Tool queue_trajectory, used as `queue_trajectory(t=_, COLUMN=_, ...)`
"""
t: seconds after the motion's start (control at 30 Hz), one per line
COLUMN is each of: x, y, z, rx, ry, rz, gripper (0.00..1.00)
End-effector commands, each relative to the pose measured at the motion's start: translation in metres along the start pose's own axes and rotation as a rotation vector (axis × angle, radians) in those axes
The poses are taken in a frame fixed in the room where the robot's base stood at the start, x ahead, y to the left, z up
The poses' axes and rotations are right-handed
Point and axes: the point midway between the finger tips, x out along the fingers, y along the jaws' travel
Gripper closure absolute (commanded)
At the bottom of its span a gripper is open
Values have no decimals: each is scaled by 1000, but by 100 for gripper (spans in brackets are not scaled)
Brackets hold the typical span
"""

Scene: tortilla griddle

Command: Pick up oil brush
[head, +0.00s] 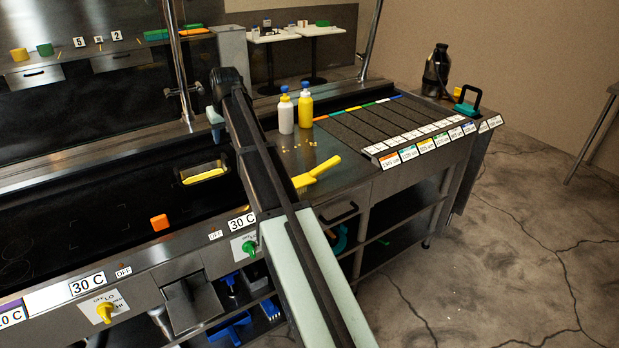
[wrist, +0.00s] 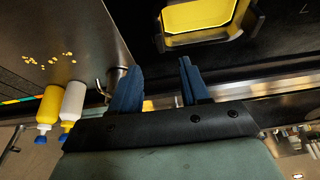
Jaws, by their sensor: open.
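The yellow oil brush (head: 322,168) lies on the steel counter in the head view, just right of my arm. Its bristle end is close to the arm's edge, partly hidden there. I cannot make it out in the wrist view. My gripper (head: 214,120) is up to the left of the brush, above the back of the griddle and apart from the brush. In the wrist view my gripper (wrist: 157,85) shows two blue fingers spread apart with nothing held between them.
A black-rimmed tray of yellow liquid (head: 205,174) sits on the griddle; it also shows in the wrist view (wrist: 196,16). White (head: 286,113) and yellow (head: 305,108) bottles stand behind the brush. Yellow crumbs (wrist: 48,60) lie nearby. An orange block (head: 159,222) is at the griddle front.

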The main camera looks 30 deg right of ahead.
Motion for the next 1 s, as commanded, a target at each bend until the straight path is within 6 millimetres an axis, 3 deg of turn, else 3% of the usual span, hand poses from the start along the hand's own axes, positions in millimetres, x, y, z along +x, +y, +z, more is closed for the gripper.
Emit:
queue_trajectory(t=0.13, x=0, y=0, z=0, rx=0, ry=0, rz=0, gripper=54)
queue_trajectory(t=0.3, x=0, y=0, z=0, rx=0, ry=0, rz=0, gripper=40)
queue_trajectory(t=0.57, x=0, y=4, z=0, rx=4, ry=0, rz=2, gripper=40)
queue_trajectory(t=0.67, x=-1, y=22, z=3, rx=25, ry=0, rz=11, gripper=40)
queue_trajectory(t=1.0, x=-7, y=151, z=31, rx=176, ry=-7, rz=71, gripper=40)
